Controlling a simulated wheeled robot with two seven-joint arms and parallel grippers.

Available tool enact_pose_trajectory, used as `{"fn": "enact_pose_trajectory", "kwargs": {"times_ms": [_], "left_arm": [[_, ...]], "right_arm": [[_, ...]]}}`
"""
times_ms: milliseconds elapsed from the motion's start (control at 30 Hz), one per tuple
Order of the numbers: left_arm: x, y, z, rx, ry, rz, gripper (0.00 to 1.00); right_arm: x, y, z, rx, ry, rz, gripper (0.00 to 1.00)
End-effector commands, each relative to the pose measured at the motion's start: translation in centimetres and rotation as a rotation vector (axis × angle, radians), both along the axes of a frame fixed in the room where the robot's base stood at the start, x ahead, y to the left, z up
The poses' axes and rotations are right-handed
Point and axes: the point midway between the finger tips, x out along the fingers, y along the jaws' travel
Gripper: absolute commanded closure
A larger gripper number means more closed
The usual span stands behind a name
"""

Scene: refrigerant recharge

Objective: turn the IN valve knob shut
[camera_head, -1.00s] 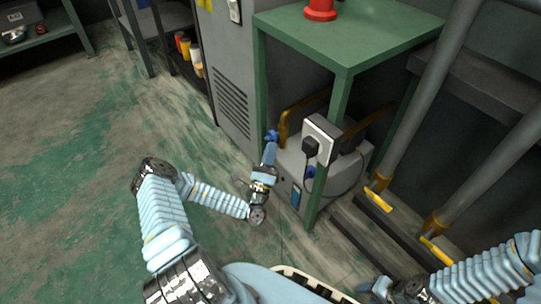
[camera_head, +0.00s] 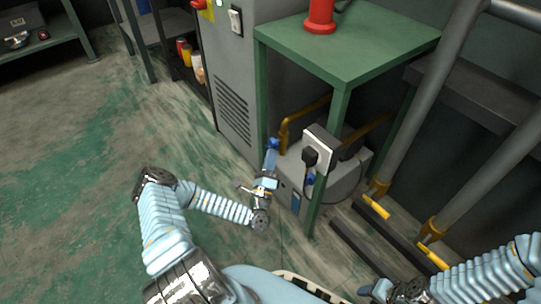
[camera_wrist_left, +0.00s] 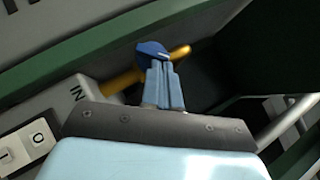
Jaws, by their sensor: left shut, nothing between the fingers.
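The blue IN valve knob (camera_wrist_left: 152,50) sits on a brass pipe, close to the "IN" label on the grey machine (camera_wrist_left: 52,100), in the left wrist view.
A green table (camera_head: 350,42) stands over the machine, its front leg (camera_head: 325,165) close by on the right. A socket box with a black plug (camera_head: 310,157) and cable is beside that leg. Grey pipes with yellow handles (camera_head: 376,207) stand right. Floor at left is clear.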

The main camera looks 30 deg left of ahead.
Motion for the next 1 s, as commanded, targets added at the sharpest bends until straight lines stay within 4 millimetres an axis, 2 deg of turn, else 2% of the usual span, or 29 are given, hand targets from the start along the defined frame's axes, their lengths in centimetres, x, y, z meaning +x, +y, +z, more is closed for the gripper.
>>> {"fn": "enact_pose_trajectory", "kwargs": {"times_ms": [167, 467, 567, 900, 1000], "left_arm": [[0.0, -0.1, 0.4, -0.061, 0.023, 0.0, 1.0], [0.0, -0.1, 0.9, -0.055, 0.022, 0.001, 1.0], [-0.1, -0.2, 1.2, -0.056, 0.024, 0.002, 1.0], [-0.1, -0.2, 2.6, -0.3, 0.124, 0.001, 1.0], [-0.1, -0.1, 2.8, -0.368, 0.151, 0.002, 1.0]], "right_arm": [[-0.1, 0.0, 1.1, 0.0, 0.002, 0.002, 0.57], [-0.1, 0.0, 3.0, -0.001, 0.003, 0.001, 0.57], [0.0, -0.2, 4.2, -0.004, 0.0, -0.001, 0.57], [0.2, -0.7, 9.7, -0.017, -0.01, -0.009, 0.57], [-0.1, -0.2, 11.0, -0.01, -0.006, 0.0, 0.57]]}}
